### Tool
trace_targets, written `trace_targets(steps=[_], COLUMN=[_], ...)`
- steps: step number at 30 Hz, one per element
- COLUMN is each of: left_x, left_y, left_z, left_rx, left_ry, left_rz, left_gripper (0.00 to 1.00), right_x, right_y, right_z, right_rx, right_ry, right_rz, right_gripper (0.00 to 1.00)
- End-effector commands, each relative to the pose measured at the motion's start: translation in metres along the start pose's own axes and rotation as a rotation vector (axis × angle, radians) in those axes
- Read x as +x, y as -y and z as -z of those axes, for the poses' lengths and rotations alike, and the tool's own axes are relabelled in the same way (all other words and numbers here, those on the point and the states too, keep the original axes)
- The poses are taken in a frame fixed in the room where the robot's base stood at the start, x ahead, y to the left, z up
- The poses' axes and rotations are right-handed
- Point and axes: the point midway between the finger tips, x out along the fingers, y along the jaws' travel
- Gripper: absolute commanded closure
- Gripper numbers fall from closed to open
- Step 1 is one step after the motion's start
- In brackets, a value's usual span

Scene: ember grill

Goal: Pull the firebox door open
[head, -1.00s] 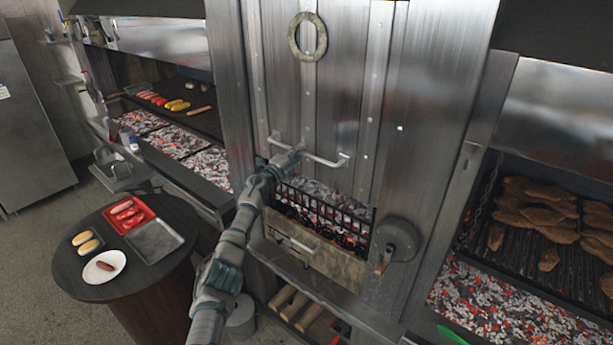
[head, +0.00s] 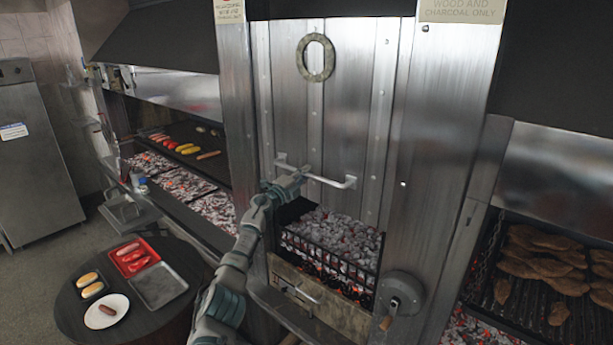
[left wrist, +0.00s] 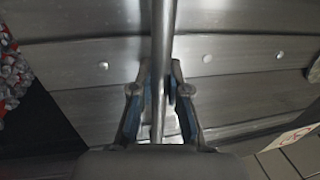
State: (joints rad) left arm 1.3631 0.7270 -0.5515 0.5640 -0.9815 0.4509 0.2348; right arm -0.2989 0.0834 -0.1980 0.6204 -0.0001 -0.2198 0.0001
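The firebox door (head: 342,110) is a tall riveted steel panel, raised above a firebox of glowing charcoal (head: 333,238). A horizontal bar handle (head: 330,181) runs across its lower part. My left gripper (head: 298,178) is at the left part of this handle. In the left wrist view the handle bar (left wrist: 164,45) passes between the two fingers of my left gripper (left wrist: 161,85), which look closed around it. My right gripper is not in view.
A round crank wheel (head: 402,292) is at the lower right of the firebox. A round table (head: 75,318) with trays and a plate stands at left. Grills with food flank the firebox on both sides.

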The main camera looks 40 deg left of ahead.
Motion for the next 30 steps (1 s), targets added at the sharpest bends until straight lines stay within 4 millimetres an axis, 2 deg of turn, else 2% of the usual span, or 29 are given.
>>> trace_targets(steps=[1, 3, 13, 17, 23, 30], left_x=[-0.001, -0.001, 0.000, -0.006, -0.026, -0.070], left_y=[0.005, 0.004, 0.000, 0.000, -0.002, -0.003], left_z=[-0.004, -0.004, -0.001, -0.002, 0.000, -0.004], left_rx=[-0.001, -0.001, 0.001, 0.004, 0.007, 0.006], left_ry=[0.009, 0.009, 0.005, 0.007, 0.001, 0.006], left_rz=[0.008, 0.007, 0.000, -0.001, -0.003, -0.003], left_gripper=[0.75, 0.59, 0.59, 0.59, 0.59, 0.59], right_x=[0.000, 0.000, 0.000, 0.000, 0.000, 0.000], right_y=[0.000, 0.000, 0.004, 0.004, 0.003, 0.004], right_z=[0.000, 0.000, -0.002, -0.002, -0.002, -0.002], right_rx=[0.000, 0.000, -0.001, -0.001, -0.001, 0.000], right_ry=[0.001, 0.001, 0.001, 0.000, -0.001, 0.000], right_rz=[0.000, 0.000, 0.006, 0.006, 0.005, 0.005], right_gripper=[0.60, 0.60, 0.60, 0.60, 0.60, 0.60])
